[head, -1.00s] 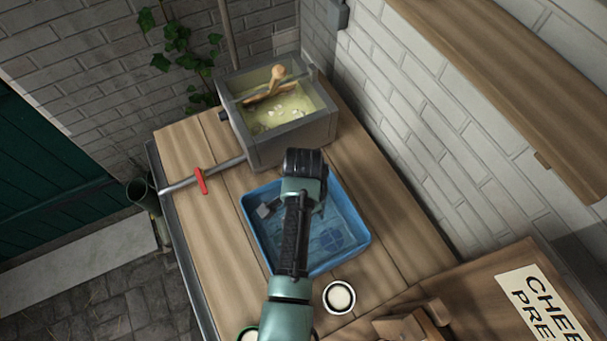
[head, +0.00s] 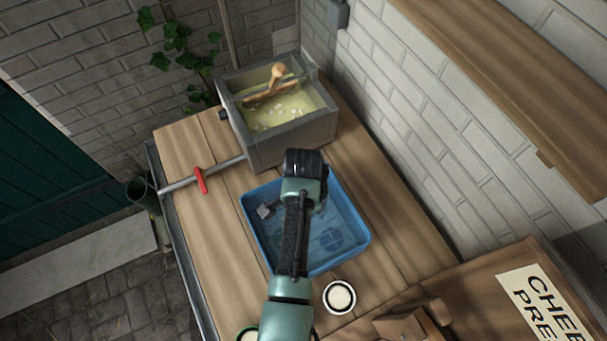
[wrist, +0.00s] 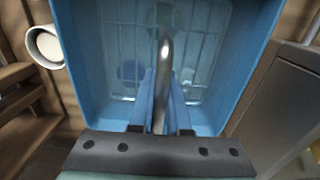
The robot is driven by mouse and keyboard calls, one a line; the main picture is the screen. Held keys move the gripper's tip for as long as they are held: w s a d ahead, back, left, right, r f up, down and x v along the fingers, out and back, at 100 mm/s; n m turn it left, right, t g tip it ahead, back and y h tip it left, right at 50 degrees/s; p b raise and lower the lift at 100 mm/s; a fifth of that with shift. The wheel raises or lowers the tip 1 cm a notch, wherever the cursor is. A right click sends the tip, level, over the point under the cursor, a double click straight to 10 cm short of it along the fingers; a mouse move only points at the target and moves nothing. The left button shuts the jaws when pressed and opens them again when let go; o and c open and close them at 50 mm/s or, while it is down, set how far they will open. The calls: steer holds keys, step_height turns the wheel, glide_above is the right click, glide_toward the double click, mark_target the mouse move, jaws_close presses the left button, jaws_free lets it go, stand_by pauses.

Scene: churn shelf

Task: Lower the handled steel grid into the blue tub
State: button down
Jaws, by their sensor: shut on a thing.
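The blue tub (head: 352,246) stands on the wooden bench below my arm and also fills much of the wrist view (wrist: 80,60). My gripper (wrist: 162,88) is over the tub, its blue fingers shut on the curved steel handle (wrist: 165,48) of the grid. The thin wires of the steel grid (wrist: 125,40) show in the wrist view within the tub's outline. I cannot tell whether the grid touches the tub floor. Round dark shapes show in the bottom of the tub through the wires.
A grey vat (head: 290,140) with pale liquid and a wooden paddle (head: 277,75) stands just behind the tub. A rod with a red handle (head: 201,181) juts left from it. A white cup (head: 340,296) is near the tub's front corner. Bench is clear to the right.

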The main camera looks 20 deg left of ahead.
steer(key=c, duration=0.8)
jaws_free()
step_height(320, 180, up, 12)
steer(key=shift+f, duration=0.1)
steer(key=shift+r+p, duration=0.4)
steer(key=shift+r, duration=0.3)
steer(key=shift+f, duration=0.1)
